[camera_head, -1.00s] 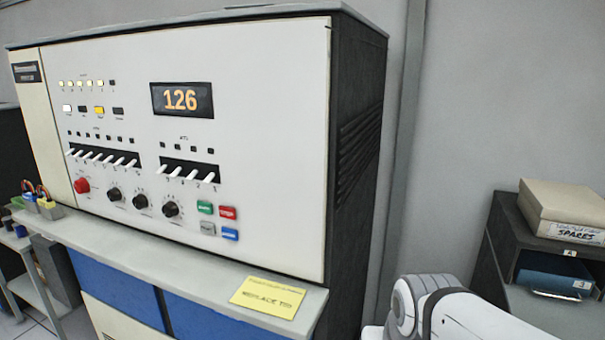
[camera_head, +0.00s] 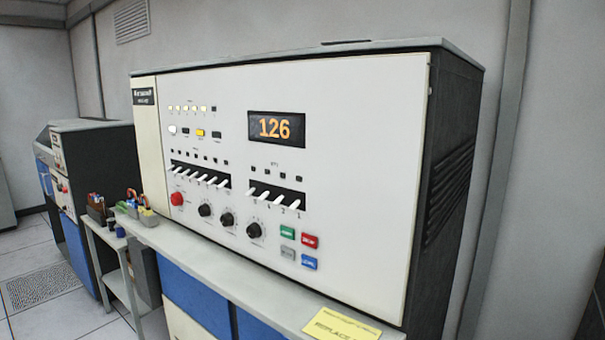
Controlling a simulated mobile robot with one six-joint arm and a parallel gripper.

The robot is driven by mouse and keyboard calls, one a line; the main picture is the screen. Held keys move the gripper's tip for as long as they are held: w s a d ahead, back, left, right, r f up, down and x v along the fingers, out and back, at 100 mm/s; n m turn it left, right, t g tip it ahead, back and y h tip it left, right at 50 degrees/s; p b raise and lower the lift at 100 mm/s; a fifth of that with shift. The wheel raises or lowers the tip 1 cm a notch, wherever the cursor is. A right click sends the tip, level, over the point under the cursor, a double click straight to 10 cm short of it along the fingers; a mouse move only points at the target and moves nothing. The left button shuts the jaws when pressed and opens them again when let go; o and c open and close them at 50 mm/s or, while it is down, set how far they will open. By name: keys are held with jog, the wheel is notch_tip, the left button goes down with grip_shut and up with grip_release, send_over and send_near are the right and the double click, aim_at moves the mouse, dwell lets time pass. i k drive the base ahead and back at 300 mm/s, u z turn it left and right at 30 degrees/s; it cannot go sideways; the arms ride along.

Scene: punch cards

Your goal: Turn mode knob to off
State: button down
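Three black rotary knobs sit in a row low on the white front panel (camera_head: 350,150) of the large console: a left knob (camera_head: 205,210), a middle knob (camera_head: 227,219) and a right knob (camera_head: 254,230). Small dial marks surround them, too small to read, so I cannot tell which is the mode knob or where each points. A red round button (camera_head: 177,199) is left of them. An orange display (camera_head: 276,128) reads 126. My gripper is not in view.
A grey ledge (camera_head: 215,262) juts out below the panel, with a yellow note (camera_head: 342,325) at its front right. Coloured push buttons (camera_head: 309,241) are right of the knobs. A small side table (camera_head: 100,236) and another machine (camera_head: 95,150) stand at left, beside open floor.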

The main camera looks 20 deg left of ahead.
aim_at(176, 199)
jog(key=u, duration=1.4)
jog(key=k, duration=0.5)
jog(key=u, duration=0.75)
jog(key=i, duration=2.15)
jog(key=z, duration=0.05)
